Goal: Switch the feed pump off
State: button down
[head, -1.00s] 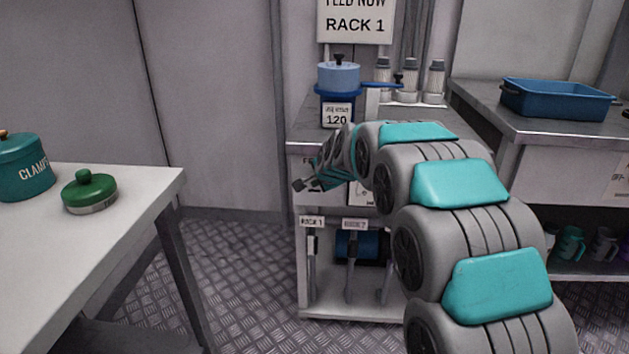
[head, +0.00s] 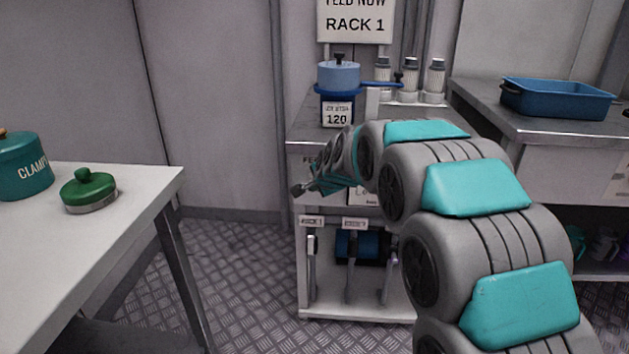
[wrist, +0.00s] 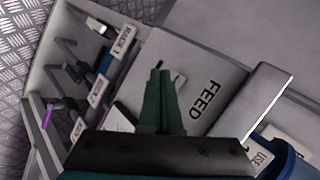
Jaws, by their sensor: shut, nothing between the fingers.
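The feed panel (wrist: 222,88), the light front of the stand's cabinet lettered FEED, shows in the wrist view. My gripper (wrist: 160,72) is shut and empty in front of this panel, with its fingertips over the panel's left part. A small dark piece shows just right of the fingertips; I cannot tell whether it is a switch. The fingers hide part of the panel. In the head view my gripper (head: 297,190) is at the left front of the feed stand (head: 304,146), and my arm covers most of the panel. I cannot make out a pump switch position.
Levers with labels such as RACK 1 (head: 311,221) stand below the panel, before a blue cylinder (head: 370,247). A white table (head: 130,185) is at left, a counter with a blue tub (head: 556,100) at right. Floor between is clear.

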jog(key=s, duration=0.5)
jog(key=shift+a+f, duration=0.1)
jog(key=shift+s, duration=0.15)
dwell(0.3)
